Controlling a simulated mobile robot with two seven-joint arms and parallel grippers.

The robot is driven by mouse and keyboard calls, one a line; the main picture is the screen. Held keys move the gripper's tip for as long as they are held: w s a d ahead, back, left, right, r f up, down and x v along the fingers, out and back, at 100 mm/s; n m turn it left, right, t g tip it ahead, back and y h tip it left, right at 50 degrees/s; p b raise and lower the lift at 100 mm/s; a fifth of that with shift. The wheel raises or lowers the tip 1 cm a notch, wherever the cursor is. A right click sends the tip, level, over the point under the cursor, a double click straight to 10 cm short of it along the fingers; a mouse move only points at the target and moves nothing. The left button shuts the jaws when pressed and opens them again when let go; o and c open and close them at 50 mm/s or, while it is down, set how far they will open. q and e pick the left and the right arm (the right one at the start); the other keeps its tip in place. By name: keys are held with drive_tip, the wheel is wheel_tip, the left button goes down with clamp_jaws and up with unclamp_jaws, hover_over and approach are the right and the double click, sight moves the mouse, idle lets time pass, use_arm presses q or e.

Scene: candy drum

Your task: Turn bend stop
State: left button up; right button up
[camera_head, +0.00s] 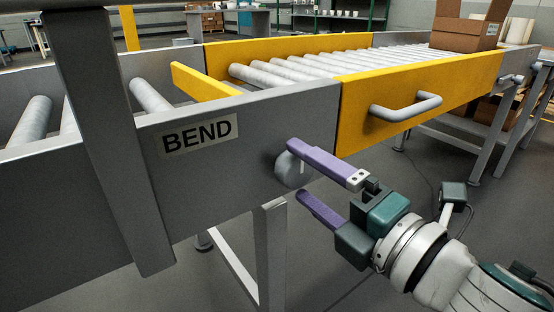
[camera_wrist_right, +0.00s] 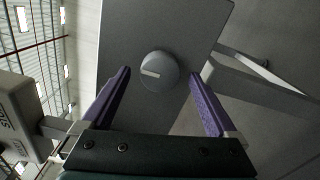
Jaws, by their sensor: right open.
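A round grey knob (camera_head: 292,170) sits on the grey side rail of the conveyor, to the lower right of a label reading BEND (camera_head: 198,136). A pale line marks the knob's face; in the right wrist view the knob (camera_wrist_right: 159,71) shows this line pointing left. My right gripper (camera_head: 320,170) is open, with purple fingers, one above and one below the knob in the head view. In the right wrist view the knob lies between the fingers, just beyond their reach or level with the tips; I cannot tell if they touch it. My left gripper is not in view.
A yellow conveyor section with a grey handle (camera_head: 405,107) adjoins on the right. A yellow bar (camera_head: 204,82) crosses the rollers. An open cardboard box (camera_head: 467,33) stands at the far end. A grey post (camera_head: 105,140) rises at left. A support leg (camera_head: 270,255) stands below the knob.

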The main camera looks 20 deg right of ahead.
drive_tip(key=p+v, duration=0.1)
drive_tip(key=v, duration=0.6)
drive_tip(key=shift+s, duration=0.3)
drive_tip(key=shift+d+r, duration=0.1)
